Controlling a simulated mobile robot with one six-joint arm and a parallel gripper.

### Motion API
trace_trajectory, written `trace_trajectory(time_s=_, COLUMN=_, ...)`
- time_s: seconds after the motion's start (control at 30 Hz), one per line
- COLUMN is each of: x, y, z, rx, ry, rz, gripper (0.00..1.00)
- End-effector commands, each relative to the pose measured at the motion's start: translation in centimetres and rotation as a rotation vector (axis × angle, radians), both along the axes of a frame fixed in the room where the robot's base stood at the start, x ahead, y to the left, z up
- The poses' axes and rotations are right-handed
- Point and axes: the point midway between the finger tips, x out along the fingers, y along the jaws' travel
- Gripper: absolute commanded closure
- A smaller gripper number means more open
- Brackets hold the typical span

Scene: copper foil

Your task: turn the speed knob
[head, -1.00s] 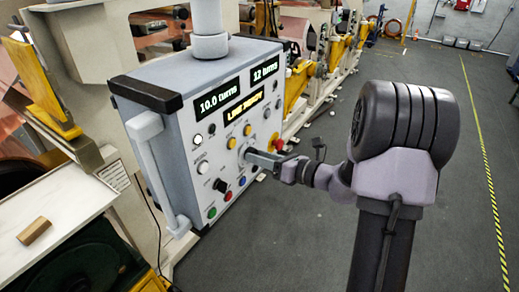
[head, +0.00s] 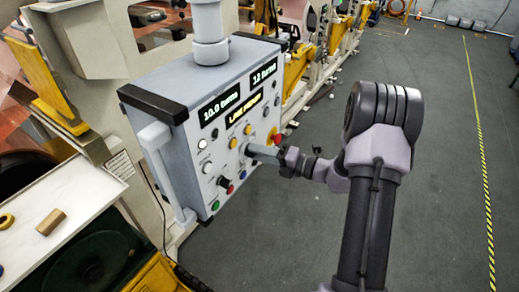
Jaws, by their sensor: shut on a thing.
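The grey control box (head: 190,150) hangs from a column, its sloped front full of displays, lamps, buttons and knobs. My gripper (head: 254,151) reaches in from the right and is shut on the speed knob (head: 243,147) at the middle of the panel. The jaws hide most of that knob, so its pointer and marks cannot be read. The display (head: 220,110) at upper left of the panel reads about 10.0 with a unit, and the one beside it (head: 263,71) reads 12.
A black knob (head: 223,182) and coloured buttons sit low on the panel, close to my gripper. A red button (head: 277,139) is just beyond it. A white handle (head: 165,170) runs along the box's left side. The floor (head: 440,170) to the right is clear.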

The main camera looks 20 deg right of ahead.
Motion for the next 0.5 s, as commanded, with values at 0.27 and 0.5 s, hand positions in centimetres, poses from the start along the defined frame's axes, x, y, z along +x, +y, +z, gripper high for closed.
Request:
trace_trajectory(time_s=0.27, x=0.02, y=-0.05, z=0.04, rx=0.083, ry=0.055, rz=0.000, gripper=1.00)
trace_trajectory(time_s=0.5, x=0.03, y=-0.05, z=-0.02, rx=0.108, ry=0.072, rz=-0.001, gripper=1.00)
